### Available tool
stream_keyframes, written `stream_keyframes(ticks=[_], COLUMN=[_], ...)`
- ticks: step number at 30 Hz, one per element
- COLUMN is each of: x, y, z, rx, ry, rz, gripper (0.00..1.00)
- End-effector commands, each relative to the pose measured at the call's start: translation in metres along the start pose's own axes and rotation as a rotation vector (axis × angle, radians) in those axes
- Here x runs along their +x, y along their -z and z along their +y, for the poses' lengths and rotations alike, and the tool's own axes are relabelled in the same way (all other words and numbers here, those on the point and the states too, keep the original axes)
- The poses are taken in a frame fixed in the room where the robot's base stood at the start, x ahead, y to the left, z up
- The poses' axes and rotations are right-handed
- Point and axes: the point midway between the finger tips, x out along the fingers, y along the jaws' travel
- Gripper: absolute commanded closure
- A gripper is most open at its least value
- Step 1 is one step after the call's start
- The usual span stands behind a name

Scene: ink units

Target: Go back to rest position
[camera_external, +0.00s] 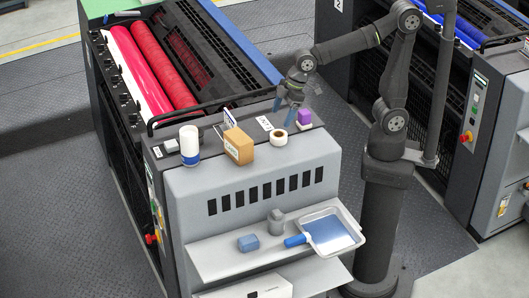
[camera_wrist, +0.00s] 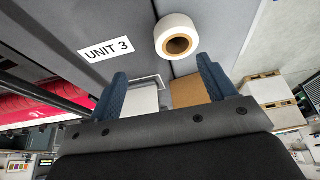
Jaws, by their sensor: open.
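My gripper (camera_external: 286,110) is open, with its two blue fingers pointing down above the top of the grey ink unit (camera_external: 265,180). Nothing shows between the fingers. In the wrist view my gripper (camera_wrist: 162,80) has its fingers spread wide apart. A white tape roll (camera_external: 279,143) lies on the unit top just below and in front of the fingers. The tape roll also shows beyond the fingers in the wrist view (camera_wrist: 178,24). My arm reaches over from its column on the right, bent at the elbow.
A shelf below holds a tray (camera_external: 357,240), a blue block (camera_external: 248,243) and a grey item (camera_external: 276,222). A black rail (camera_external: 200,112) runs behind.

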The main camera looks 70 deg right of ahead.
Motion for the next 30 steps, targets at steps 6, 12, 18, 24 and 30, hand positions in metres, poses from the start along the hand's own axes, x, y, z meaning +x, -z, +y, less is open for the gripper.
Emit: stream_keyframes(ticks=[6,12,18,24,30], x=[-0.026,-0.048,-0.069,-0.056,-0.046], y=[-0.011,-0.021,-0.030,0.007,0.040], z=[0.027,0.048,0.069,0.059,0.051], rx=[0.005,0.003,0.004,-0.030,-0.053], ry=[-0.002,-0.002,-0.002,0.013,0.023], rz=[0.002,0.001,0.002,-0.002,-0.002], gripper=[0.24,0.24,0.24,0.24,0.24])
